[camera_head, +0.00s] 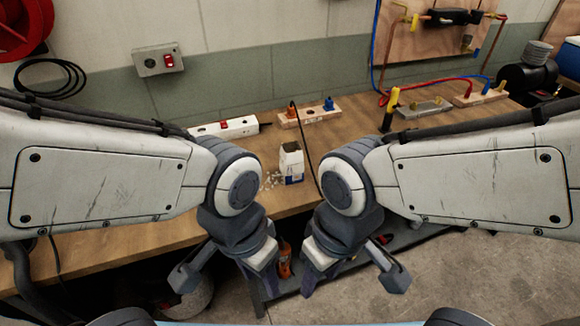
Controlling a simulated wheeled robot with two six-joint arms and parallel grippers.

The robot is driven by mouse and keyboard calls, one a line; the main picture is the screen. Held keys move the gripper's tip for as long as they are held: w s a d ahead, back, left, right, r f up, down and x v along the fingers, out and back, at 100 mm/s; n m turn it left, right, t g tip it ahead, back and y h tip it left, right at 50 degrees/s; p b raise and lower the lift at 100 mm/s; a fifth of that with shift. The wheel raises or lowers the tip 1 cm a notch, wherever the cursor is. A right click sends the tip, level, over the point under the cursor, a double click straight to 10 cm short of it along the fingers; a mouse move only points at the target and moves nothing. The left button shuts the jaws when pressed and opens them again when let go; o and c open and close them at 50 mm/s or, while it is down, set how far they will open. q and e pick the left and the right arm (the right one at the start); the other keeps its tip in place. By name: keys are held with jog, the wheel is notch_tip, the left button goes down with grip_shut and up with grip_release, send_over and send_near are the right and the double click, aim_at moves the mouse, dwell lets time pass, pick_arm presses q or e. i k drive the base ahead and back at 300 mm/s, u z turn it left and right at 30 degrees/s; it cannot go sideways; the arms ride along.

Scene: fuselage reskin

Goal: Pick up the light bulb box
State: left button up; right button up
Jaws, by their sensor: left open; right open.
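A small upright white and blue box (291,163) with a dark top stands on the wooden workbench near its front edge. It is the only thing in view that looks like the light bulb box, but its print is too small to read. My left gripper (228,281) is open and empty, in front of the bench and below the box in the picture. My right gripper (353,281) is open and empty at about the same height, to the right. Neither gripper touches the box.
Small white bits (270,181) lie left of the box. A white power strip (224,127) and a wooden block with coloured plugs (309,117) lie behind it. A dark cable hangs just right of the box. A grey lower shelf (345,268) holds an orange bottle (284,262).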

aim_at(291, 158)
jog(key=z, duration=0.25)
jog(key=i, duration=0.85)
jog(key=u, duration=0.35)
